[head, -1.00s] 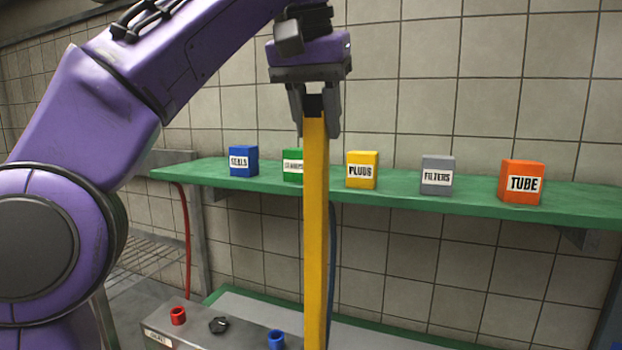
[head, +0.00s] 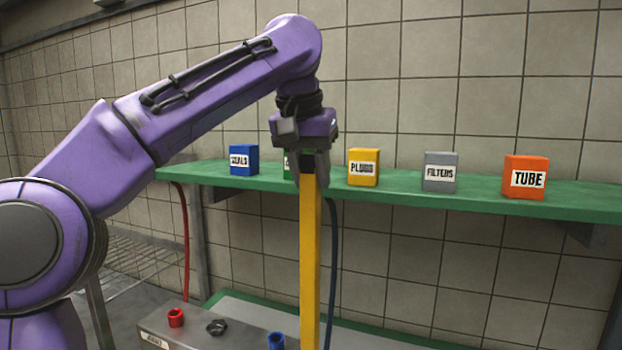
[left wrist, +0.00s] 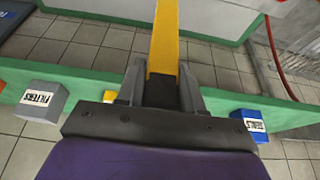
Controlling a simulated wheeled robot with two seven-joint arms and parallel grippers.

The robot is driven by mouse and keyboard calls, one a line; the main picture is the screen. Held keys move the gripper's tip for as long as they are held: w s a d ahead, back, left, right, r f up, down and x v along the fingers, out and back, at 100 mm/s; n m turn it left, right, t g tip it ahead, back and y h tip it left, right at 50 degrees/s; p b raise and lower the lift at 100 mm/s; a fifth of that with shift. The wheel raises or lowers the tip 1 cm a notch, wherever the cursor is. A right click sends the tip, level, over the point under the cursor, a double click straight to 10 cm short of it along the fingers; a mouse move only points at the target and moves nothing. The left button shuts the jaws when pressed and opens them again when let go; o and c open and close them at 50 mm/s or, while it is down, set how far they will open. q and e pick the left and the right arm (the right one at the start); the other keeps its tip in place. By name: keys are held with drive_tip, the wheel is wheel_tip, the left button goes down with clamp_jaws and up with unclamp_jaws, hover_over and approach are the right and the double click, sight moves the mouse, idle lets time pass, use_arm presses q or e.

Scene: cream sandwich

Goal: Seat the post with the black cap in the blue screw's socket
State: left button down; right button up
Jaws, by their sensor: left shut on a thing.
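The post is a long yellow bar (head: 311,265) with a black cap (head: 316,163) at its top. My left gripper (head: 314,172) is shut on the capped end and holds the post upright. The lower end runs out of the head view at the bottom. In the left wrist view the fingers (left wrist: 161,95) sit on both sides of the black cap, and the yellow post (left wrist: 164,42) stretches away. The blue screw's socket (head: 276,341) shows at the bottom edge of the head view, left of the post. My right gripper is not in view.
A red socket (head: 176,317) and a black knob (head: 216,327) are on the grey box (head: 165,331). A green shelf (head: 400,194) behind the post carries labelled blocks, among them yellow (head: 363,168), grey (head: 440,172) and orange (head: 525,177). A dark hose hangs behind the post.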

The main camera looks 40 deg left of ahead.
use_arm(q)
drive_tip(key=shift+r, duration=0.15)
drive_tip(key=shift+s, duration=0.1)
drive_tip(key=c, duration=0.7)
unclamp_jaws()
drive_tip(key=shift+d, duration=0.1)
drive_tip(key=p+v, duration=0.4)
drive_tip(key=v, duration=0.8)
drive_tip(key=shift+p, duration=0.35)
